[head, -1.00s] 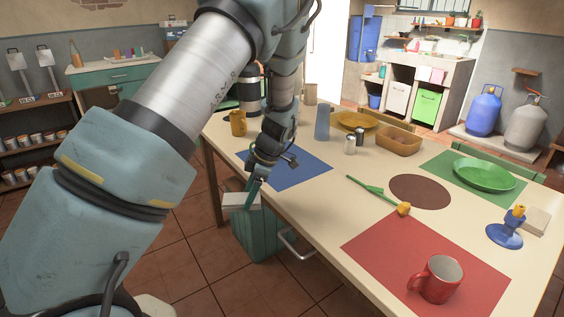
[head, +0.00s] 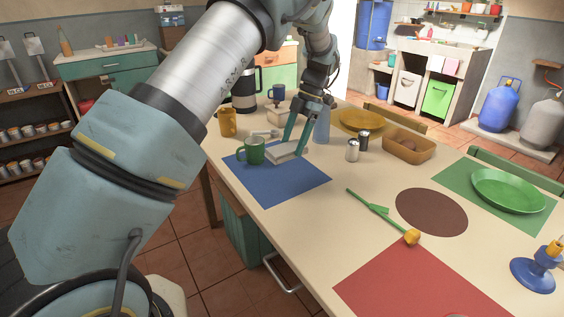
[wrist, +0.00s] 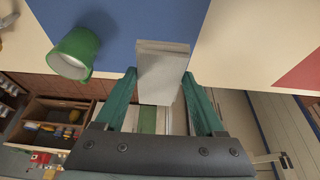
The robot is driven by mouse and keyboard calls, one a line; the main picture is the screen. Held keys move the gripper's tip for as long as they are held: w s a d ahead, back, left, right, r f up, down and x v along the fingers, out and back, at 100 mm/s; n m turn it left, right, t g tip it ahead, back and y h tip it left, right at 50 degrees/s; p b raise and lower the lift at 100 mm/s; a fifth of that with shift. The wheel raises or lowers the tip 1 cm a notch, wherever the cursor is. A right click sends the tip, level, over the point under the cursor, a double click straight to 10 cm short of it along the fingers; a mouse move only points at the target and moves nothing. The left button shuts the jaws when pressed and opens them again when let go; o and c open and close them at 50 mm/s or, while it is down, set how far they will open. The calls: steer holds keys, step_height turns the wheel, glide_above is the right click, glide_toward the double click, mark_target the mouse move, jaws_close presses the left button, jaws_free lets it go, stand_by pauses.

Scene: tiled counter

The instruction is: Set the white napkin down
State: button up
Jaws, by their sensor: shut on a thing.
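The white napkin (head: 285,153), a flat folded pad, is held between the two teal fingers of my gripper (head: 297,137). In the head view it is over the far part of the blue mat (head: 280,186), right beside the green mug (head: 251,151). In the wrist view the napkin (wrist: 162,62) sits between the fingertips of my gripper (wrist: 160,80), its far end over the blue mat (wrist: 150,18). The green mug (wrist: 75,52) is to its left there. I cannot tell whether the napkin touches the mat.
A yellow mug (head: 227,122) and a dark-and-silver jug (head: 244,92) stand behind. Salt and pepper shakers (head: 353,150) and a brown basket (head: 408,149) are to the right. A green-stemmed flower (head: 375,208) lies mid-table. The front of the blue mat is bare.

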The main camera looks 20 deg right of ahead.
mark_target(289, 181)
step_height(289, 181, down, 10)
steer(key=shift+r+p, duration=0.15)
steer(key=shift+p, duration=0.85)
steer(key=o, duration=1.3)
steer(key=b+v, duration=0.2)
steer(key=v, duration=1)
steer(key=shift+w+b, duration=0.1)
steer(key=shift+b, duration=0.3)
